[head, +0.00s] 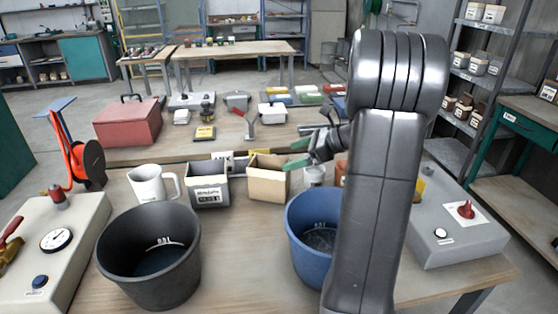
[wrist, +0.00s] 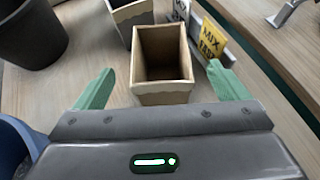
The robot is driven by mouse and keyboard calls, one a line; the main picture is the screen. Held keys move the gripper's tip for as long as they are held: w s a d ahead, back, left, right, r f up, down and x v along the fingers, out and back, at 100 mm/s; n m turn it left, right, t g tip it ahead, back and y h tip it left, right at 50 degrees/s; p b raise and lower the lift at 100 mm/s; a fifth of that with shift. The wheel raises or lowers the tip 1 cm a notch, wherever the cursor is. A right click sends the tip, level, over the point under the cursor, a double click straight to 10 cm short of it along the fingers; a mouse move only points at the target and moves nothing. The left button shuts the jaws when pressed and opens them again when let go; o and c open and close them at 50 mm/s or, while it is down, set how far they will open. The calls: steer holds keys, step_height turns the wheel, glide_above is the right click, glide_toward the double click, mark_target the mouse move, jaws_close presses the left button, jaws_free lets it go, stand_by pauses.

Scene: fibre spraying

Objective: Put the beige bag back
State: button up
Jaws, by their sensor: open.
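The beige bag (head: 267,183) stands upright and open-topped on the near table, right of a grey bag (head: 208,187). In the wrist view the beige bag (wrist: 162,97) is in front of my gripper (wrist: 162,80), with its empty-looking inside showing. My gripper is open, one green finger on each side of the bag's near part, with gaps visible on both sides. In the head view my gripper (head: 296,155) is at the bag's right edge; I cannot tell whether it touches. The grey bag also shows in the wrist view (wrist: 127,18).
A black bucket (head: 150,265) and a blue bucket (head: 305,215) stand nearer on the table. A white mug (head: 148,184) is left of the grey bag. A yellow sign (wrist: 213,40) stands close beyond the beige bag. Grey consoles flank the table.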

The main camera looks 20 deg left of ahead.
steer(key=shift+v, duration=1.8)
